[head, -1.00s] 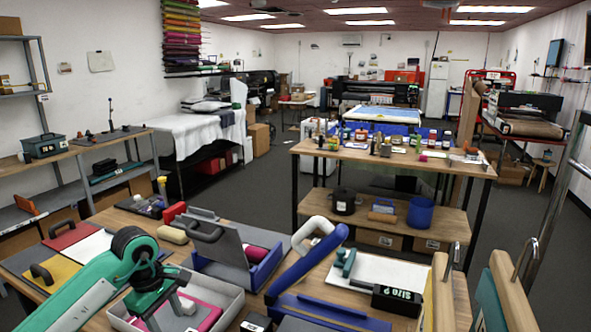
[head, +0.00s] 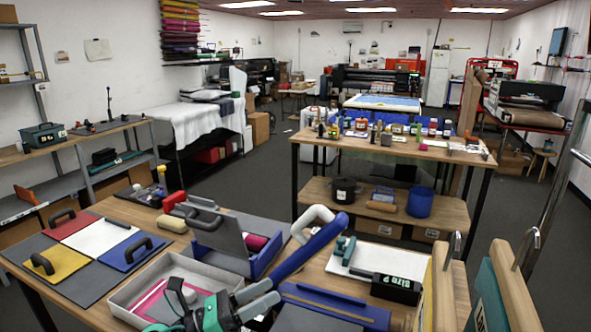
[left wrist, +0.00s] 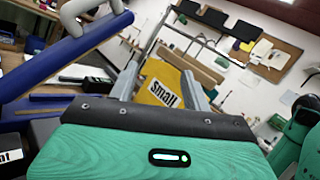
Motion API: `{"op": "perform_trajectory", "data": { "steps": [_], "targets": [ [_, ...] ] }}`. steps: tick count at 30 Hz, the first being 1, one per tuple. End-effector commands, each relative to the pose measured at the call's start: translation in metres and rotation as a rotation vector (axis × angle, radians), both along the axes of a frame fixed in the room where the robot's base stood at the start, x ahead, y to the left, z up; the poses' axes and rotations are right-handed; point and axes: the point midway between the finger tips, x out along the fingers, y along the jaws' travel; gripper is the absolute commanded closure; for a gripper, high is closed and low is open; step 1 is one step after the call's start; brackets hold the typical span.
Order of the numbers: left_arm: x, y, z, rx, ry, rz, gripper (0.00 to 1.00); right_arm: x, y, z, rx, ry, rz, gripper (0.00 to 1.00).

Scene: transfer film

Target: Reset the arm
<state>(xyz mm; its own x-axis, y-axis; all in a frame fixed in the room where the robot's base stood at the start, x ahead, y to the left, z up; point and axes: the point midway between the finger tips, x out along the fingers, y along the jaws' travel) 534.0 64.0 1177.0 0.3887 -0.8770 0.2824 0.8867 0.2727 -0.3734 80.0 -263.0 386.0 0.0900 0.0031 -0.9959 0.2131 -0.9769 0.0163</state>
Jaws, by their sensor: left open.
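My left gripper (head: 272,292) is low in the head view, pointing right above the near table, beside the base of a long blue lever (head: 308,246). In the left wrist view its two grey fingers (left wrist: 160,88) stand apart, with nothing held. Past them is a yellow panel (left wrist: 160,92) marked "Small", beyond the fingers and not gripped. The blue lever also shows at the upper left of the left wrist view (left wrist: 62,58). My right gripper is in neither view.
A white-walled tray (head: 125,297) with a pink sheet lies left of the gripper. Colored plates with black handles, including a blue plate (head: 128,252), are farther left. A black box (head: 396,289) and wood-edged panels (head: 512,285) stand right. Grey floor lies beyond.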

Motion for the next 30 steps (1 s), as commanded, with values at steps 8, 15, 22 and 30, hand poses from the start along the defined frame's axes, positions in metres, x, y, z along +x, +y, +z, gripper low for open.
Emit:
{"op": "perform_trajectory", "data": {
  "steps": [8, 15, 22, 30],
  "targets": [
    [0.013, 0.069, -0.003, -0.65, 0.511, 0.274, 0.51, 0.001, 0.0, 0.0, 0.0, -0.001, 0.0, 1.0],
    [0.0, 0.139, -0.076, -1.155, 0.988, 0.546, 0.51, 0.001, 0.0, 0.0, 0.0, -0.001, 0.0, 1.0],
    [-0.063, 0.177, -0.178, -1.576, 1.447, 0.869, 0.51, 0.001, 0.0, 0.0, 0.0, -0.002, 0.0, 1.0],
    [-0.165, 0.179, -0.255, -1.872, 1.844, 1.248, 0.51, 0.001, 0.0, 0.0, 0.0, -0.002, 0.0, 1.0]
  ]
}}
